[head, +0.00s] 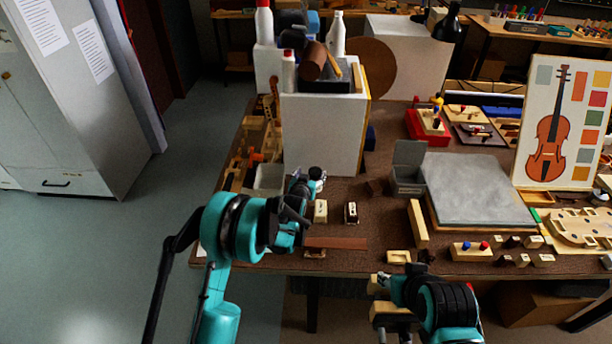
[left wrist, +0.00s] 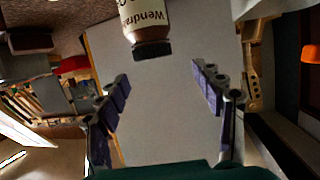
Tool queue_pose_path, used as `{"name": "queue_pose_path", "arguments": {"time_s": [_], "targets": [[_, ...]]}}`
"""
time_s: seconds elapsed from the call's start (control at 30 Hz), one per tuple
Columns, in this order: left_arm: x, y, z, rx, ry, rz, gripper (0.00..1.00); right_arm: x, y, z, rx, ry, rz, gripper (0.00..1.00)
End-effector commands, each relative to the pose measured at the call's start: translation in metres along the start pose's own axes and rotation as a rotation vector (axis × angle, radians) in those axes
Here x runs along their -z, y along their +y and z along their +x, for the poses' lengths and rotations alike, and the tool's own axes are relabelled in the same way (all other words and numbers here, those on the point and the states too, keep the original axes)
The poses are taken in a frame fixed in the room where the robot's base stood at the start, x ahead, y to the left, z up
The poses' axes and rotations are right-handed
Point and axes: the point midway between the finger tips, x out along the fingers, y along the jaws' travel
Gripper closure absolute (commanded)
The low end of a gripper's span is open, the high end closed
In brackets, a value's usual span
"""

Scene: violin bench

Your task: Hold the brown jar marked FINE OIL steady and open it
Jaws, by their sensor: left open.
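My left gripper (head: 312,180) is open over the left part of the bench, in front of the large white box. In the left wrist view its two fingers (left wrist: 160,75) are spread with nothing between the tips. A brown jar (left wrist: 151,30) with a black cap and cream label shows beyond the tips, cap toward the gripper. Only part of its label is readable, "Wendra"; I cannot read FINE OIL. In the head view I cannot pick this jar out for certain. My right gripper (head: 385,282) is low at the bench's front edge; its fingers are unclear.
Two small labelled items, one pale (head: 320,211) and one dark (head: 351,212), stand right of my left gripper. The large white box (head: 322,135) rises behind it. A grey slab (head: 478,190) and a violin chart (head: 560,125) are at the right. Small blocks line the front edge.

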Motion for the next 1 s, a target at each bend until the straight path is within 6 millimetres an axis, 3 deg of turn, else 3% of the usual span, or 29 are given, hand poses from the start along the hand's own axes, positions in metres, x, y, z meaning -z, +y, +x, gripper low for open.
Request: {"name": "queue_pose_path", "arguments": {"time_s": [0.23, 0.8, 1.0], "targets": [[-0.023, 0.011, 0.021, -0.012, 0.038, 0.003, 0.32, 0.002, 0.0, -0.003, 0.0, 0.0, 0.0, 0.6], [-0.026, 0.017, 0.092, -0.012, 0.038, 0.003, 0.32, -0.014, 0.0, 0.019, 0.0, 0.0, 0.0, 0.6], [-0.024, 0.017, 0.097, -0.012, 0.038, 0.003, 0.32, -0.014, 0.0, 0.019, 0.0, 0.0, 0.0, 0.6]]}}
